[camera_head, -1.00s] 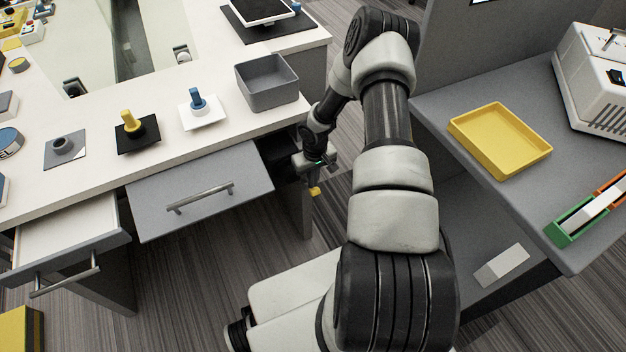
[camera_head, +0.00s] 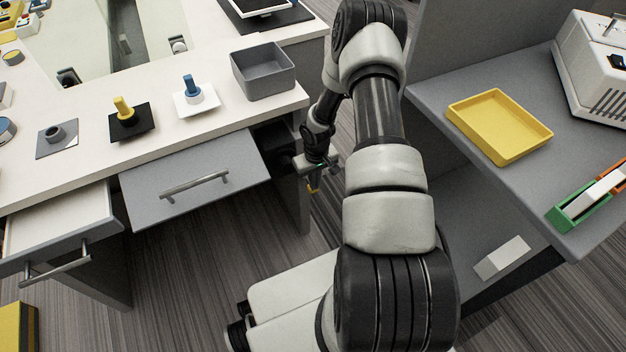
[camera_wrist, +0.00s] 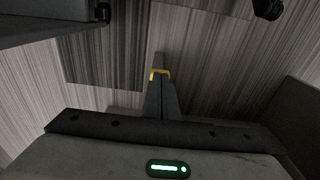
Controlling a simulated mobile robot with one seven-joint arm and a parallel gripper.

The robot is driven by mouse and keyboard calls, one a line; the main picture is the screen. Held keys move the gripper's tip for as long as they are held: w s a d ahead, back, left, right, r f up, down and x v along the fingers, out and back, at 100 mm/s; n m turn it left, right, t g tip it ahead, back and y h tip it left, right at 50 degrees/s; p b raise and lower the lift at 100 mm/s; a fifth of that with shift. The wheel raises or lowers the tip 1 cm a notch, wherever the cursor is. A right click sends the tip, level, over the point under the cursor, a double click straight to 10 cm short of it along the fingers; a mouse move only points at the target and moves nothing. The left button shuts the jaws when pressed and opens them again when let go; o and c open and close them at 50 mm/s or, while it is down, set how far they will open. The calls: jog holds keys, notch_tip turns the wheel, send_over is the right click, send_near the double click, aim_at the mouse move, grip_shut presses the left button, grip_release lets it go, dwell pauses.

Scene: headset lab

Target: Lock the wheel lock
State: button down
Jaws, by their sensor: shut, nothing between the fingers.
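My gripper (camera_head: 313,188) hangs low beside the right end of the white-topped table, over the floor. In the wrist view its yellow-tipped fingers (camera_wrist: 160,73) are together with nothing between them. A small black part (camera_wrist: 267,8) is cut off by the top right edge of the wrist view; I cannot tell whether it is a wheel or its lock. Another small dark part (camera_wrist: 103,12) sits at the edge of a grey surface at the top left. No wheel lock can be clearly made out in either view, and my fingers touch nothing visible.
A grey bench (camera_head: 440,95) with a yellow tray (camera_head: 500,128) is at right. Striped floor lies between.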

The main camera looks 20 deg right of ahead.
jog(key=shift+s+f+b, duration=0.3)
jog(key=shift+f+b, duration=0.4)
jog(key=shift+f, duration=0.2)
jog(key=shift+s+f+b, duration=0.35)
jog(key=shift+f+b, duration=0.35)
jog(key=shift+f, duration=0.15)
jog(key=shift+s+f+b, duration=0.3)
jog(key=shift+f+b, duration=0.4)
jog(key=shift+f, duration=0.2)
jog(key=shift+f, duration=0.1)
